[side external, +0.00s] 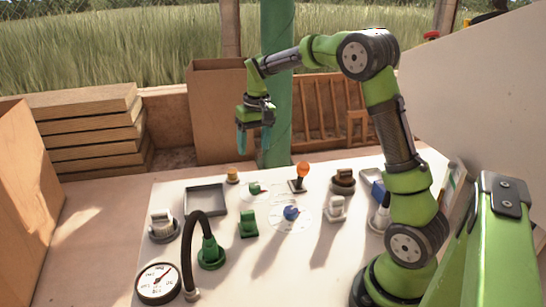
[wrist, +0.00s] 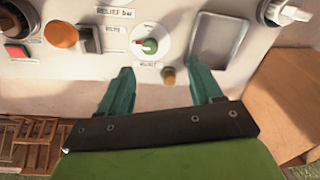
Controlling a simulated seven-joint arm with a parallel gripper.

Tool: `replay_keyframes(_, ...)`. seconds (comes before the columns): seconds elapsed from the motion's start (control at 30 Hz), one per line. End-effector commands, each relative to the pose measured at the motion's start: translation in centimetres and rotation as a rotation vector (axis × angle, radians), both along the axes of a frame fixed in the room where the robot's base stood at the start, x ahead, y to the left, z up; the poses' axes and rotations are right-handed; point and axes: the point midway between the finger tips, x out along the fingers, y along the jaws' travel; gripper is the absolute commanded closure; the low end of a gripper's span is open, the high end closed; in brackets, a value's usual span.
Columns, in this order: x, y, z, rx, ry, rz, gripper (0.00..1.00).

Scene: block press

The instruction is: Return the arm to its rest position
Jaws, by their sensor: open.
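My green arm stands at the right of the side external view and reaches left over the white panel (side external: 205,270). My gripper (side external: 254,143) hangs in the air above the panel's far edge, pointing down. In the wrist view my gripper (wrist: 165,80) shows two teal fingers spread apart with nothing between them. Beyond the fingertips lies the panel with a dial that has a green and red knob (wrist: 149,46). A small brass knob (wrist: 168,75) shows between the fingers. My gripper touches nothing that I can see.
The panel carries a grey tray (side external: 205,199), an orange-topped lever (side external: 302,170), a blue knob (side external: 291,213), a black hose (side external: 187,250) and a gauge (side external: 158,283). Stacked boards (side external: 85,130) and a cardboard box (side external: 212,120) stand behind. A green post (side external: 277,60) rises close behind my gripper.

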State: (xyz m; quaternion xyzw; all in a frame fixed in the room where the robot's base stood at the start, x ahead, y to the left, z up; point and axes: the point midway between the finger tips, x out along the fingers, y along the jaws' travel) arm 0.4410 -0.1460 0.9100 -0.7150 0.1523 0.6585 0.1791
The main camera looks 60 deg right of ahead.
Motion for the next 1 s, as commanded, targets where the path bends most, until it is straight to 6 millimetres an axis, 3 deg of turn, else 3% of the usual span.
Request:
replay_keyframes(0.2,-5.7,6.8,3.6,0.033,-0.158,-0.008,0.35)
replay_keyframes(0.5,-15.0,14.3,5.2,0.087,-0.375,0.019,0.35)
replay_keyframes(0.73,-19.8,17.2,5.2,0.113,-0.495,0.08,0.35)
replay_keyframes(1.0,-20.5,17.9,6.5,0.116,-0.553,0.115,0.35)
